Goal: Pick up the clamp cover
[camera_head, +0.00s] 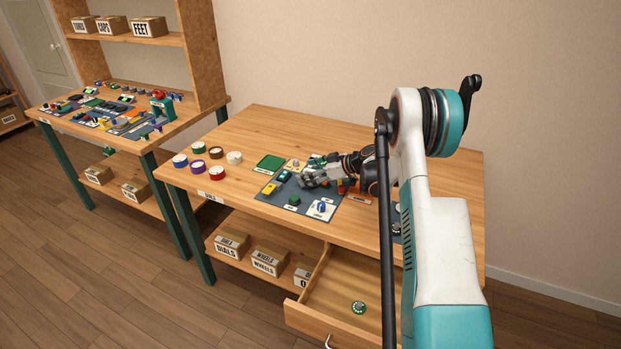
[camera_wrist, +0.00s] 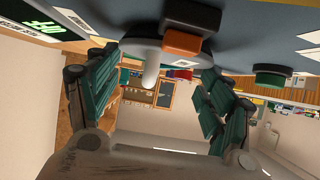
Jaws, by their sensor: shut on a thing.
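My gripper (camera_head: 312,178) is low over the dark mat (camera_head: 335,214) on the middle table, reaching in from the right. In the wrist view its two teal-and-dark fingers (camera_wrist: 157,72) stand on either side of a grey disc with a short pale peg (camera_wrist: 151,68). The gripper is shut on this piece, which I take to be the clamp cover; no label on it is readable. The piece is close to the mat, and I cannot tell whether it touches. In the head view the gripper hides it.
Beside the gripper in the wrist view are a black-and-orange part (camera_wrist: 183,42) and a green knob (camera_wrist: 272,76). Yellow (camera_head: 270,189) and blue (camera_head: 321,207) parts stand on the mat. A drawer (camera_head: 335,310) stands open below.

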